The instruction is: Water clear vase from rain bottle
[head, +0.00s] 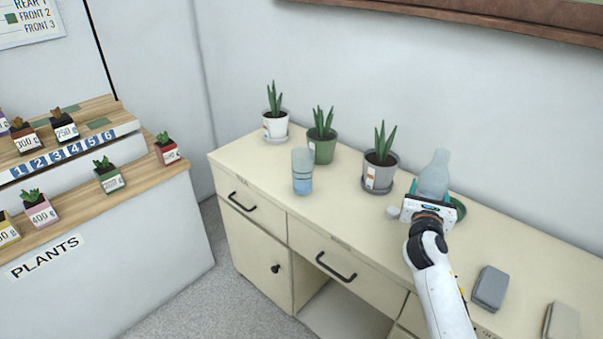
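A clear vase (302,172), a tall tumbler shape, stands upright on the cream desk, with a bluish lower part. The gripper's body hides the bottle's base. I cannot tell whether the fingers press on it. My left gripper is out of view.
Potted plants in white (275,127), green (322,146) and grey (379,172) pots line the desk (340,213). A green disc (459,208) and small pale item (393,212) flank my gripper. A grey box (490,287) lies at right. A plant stand (140,230) is left.

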